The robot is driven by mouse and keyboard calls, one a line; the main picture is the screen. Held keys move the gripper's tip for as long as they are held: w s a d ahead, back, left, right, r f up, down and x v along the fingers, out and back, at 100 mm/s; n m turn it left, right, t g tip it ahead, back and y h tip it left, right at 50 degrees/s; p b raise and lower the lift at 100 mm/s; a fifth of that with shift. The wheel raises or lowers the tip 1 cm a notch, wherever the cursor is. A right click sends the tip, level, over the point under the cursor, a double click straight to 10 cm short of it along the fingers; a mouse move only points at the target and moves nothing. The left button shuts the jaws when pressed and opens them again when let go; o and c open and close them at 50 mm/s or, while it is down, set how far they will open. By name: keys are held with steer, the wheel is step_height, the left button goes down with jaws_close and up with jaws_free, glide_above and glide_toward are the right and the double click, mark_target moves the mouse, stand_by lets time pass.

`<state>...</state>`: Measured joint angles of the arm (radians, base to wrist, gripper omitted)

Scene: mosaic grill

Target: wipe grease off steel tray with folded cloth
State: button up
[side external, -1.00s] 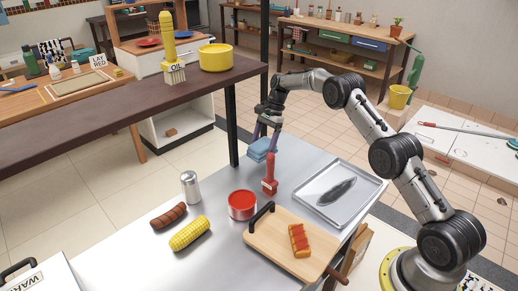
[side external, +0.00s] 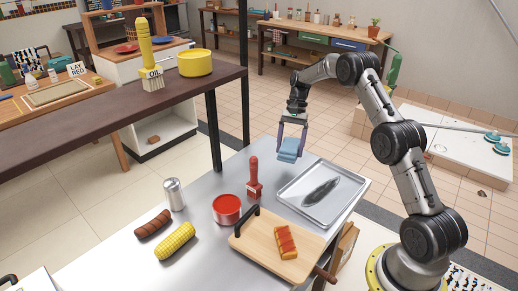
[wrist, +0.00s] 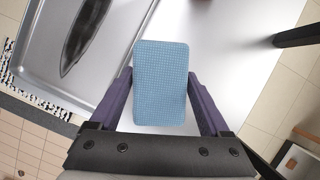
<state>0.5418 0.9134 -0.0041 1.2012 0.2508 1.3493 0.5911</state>
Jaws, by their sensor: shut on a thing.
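My gripper (side external: 291,131) is shut on a folded light-blue cloth (side external: 289,150). In the wrist view the cloth (wrist: 162,84) sits between the two purple fingers of my gripper (wrist: 160,100). The steel tray (side external: 290,199) lies on the table's right part, with a long dark grease patch (side external: 321,190) across its floor. In the side view the cloth is held in the air near the tray's far left corner. In the wrist view the tray (wrist: 120,82) and its dark patch (wrist: 84,35) lie to the left of the cloth.
A red pot (side external: 227,209), a cutting board (side external: 262,247) with food, a shaker (side external: 174,195), corn (side external: 175,241) and a sausage (side external: 152,223) are nearer. A dark shelf (side external: 115,112) stands at left.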

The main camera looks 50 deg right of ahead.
mark_target(335, 183)
steer(key=s+d+r+n+g+h, duration=0.1)
steer(key=s+d+n, duration=0.1)
steer(key=s, duration=0.6)
steer(key=s+d+r+n+g, duration=0.1)
steer(key=s+d+n, duration=0.15)
steer(key=s, duration=0.55)
steer(key=shift+w+a+f, duration=0.1)
steer(key=shift+a+f, duration=0.05)
steer(key=shift+f, duration=1.75)
steer(key=shift+a+f, duration=0.1)
steer(key=shift+f, duration=1.8)
steer(key=shift+a, duration=0.4)
steer(key=shift+c, duration=0.7)
steer(key=shift+w+a+f, duration=0.1)
steer(key=shift+w+a, duration=0.1)
steer(key=shift+a, duration=2.95)
steer(key=shift+w+a, duration=0.15)
steer(key=shift+a, duration=2.95)
steer(key=shift+t, duration=0.3)
steer(key=shift+s+d, duration=0.15)
steer(key=shift+d, duration=3.15)
steer(key=shift+s+d, duration=0.15)
steer(key=shift+d, duration=3.3)
step_height(335, 183, up, 8)
